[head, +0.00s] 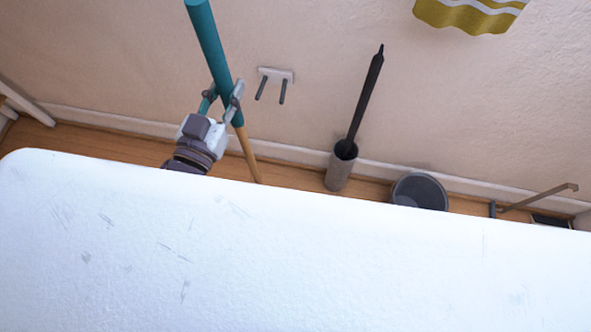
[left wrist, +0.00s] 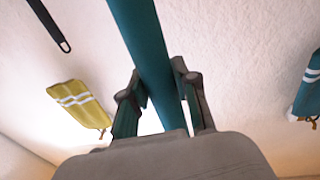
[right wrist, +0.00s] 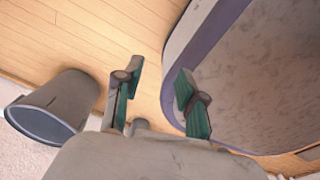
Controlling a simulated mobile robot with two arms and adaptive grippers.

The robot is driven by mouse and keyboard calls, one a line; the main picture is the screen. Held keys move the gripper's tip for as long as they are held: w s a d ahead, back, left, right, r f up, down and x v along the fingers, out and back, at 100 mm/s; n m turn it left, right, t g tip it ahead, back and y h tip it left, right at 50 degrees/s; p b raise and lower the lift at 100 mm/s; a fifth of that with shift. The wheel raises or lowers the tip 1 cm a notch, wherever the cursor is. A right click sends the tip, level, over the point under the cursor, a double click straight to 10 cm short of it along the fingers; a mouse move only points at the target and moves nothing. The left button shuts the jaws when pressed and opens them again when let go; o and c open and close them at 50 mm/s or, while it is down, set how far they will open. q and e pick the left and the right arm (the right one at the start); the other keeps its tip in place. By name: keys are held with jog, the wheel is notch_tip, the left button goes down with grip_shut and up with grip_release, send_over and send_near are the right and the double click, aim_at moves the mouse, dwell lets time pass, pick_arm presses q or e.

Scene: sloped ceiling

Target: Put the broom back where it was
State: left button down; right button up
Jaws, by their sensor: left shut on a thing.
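The broom has a long teal upper shaft (head: 208,45) and a bare wooden lower part (head: 248,155). It leans slightly in the head view, and both its ends are out of sight. My left gripper (head: 224,98) is shut around the teal shaft near its join with the wood. The shaft also runs between the fingers in the left wrist view (left wrist: 145,50). A white wall holder with two dark pegs (head: 275,74) is just right of the broom. A gap shows between them in the picture. My right gripper (right wrist: 160,78) is open and empty in the right wrist view.
A grey cylinder holding a dark-handled tool (head: 338,172) and a grey bucket (head: 420,190) stand along the wall. The bucket (right wrist: 60,100) also shows in the right wrist view. A yellow striped cloth (head: 470,14) hangs above. Bare wall lies around the holder.

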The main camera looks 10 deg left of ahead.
pick_arm(q)
jog(key=w+d+p, duration=0.2)
jog(key=w, duration=1.8)
notch_tip(320, 180, down, 7)
jog(key=shift+b, duration=0.35)
jog(key=c, duration=1.3)
grip_release()
jog(key=shift+f, duration=0.15)
jog(key=o, duration=0.4)
jog(key=shift+o, duration=0.2)
